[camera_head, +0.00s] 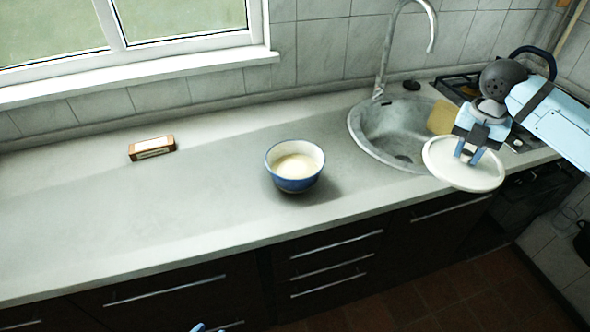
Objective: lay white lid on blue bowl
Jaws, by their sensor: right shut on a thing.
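The blue bowl (297,182) stands upright on the counter, left of the sink, with a pale filling inside and its top open. The white lid (447,176) is a round disc at the right, in front of the sink, by the counter's front edge. My right gripper (468,156) is shut on the lid near its middle, from above, and the lid looks about level. The lid's knob is mostly hidden by the fingers. The lid is apart from the bowl, to its right. A small bluish tip at the bottom edge may be part of my left arm; my left gripper cannot be made out.
The sink (368,133) with a tall faucet (385,60) lies between bowl and stove (458,88). A small brown-framed block (152,148) lies on the counter at left. A yellowish object (441,117) is behind my right gripper. The counter around the bowl is clear.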

